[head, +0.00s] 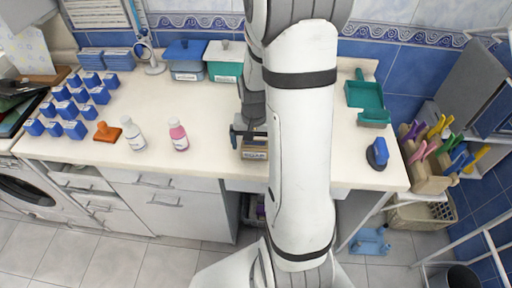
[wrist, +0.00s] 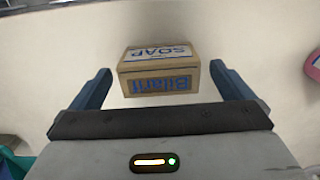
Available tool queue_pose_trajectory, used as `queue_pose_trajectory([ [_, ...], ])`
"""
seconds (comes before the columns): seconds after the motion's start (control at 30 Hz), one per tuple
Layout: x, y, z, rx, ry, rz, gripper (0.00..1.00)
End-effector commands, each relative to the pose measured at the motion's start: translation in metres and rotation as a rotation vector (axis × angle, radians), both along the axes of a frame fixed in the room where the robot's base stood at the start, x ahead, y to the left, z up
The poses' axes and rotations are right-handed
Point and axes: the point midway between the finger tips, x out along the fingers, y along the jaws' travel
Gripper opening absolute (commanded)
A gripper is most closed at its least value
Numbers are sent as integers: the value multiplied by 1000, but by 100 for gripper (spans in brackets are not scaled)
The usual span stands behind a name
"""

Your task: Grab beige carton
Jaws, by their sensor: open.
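The beige carton (wrist: 158,72) is a small box with blue lettering, "SOAP" on one face. In the wrist view it sits on the pale counter between the two fingers of my gripper (wrist: 160,90), with a gap on each side. My gripper is open and the carton lies mostly just beyond the fingertips. In the head view the carton (head: 255,150) is near the counter's front edge, right below my gripper (head: 248,132), and partly hidden by it and the arm.
On the counter (head: 215,165), a pink bottle (head: 179,136) and a white bottle (head: 133,134) stand left of the carton. Several blue boxes (head: 75,103) are farther left. Counter around the carton is clear.

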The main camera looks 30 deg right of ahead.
Motion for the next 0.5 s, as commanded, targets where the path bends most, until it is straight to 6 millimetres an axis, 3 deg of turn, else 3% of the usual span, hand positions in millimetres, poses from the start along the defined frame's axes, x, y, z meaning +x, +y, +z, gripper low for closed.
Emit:
queue_pose_trajectory([
  [0.23,-1,-1,-31,2,5,0,100],
  [0.5,-1,-2,-38,1,1,-1,100],
])
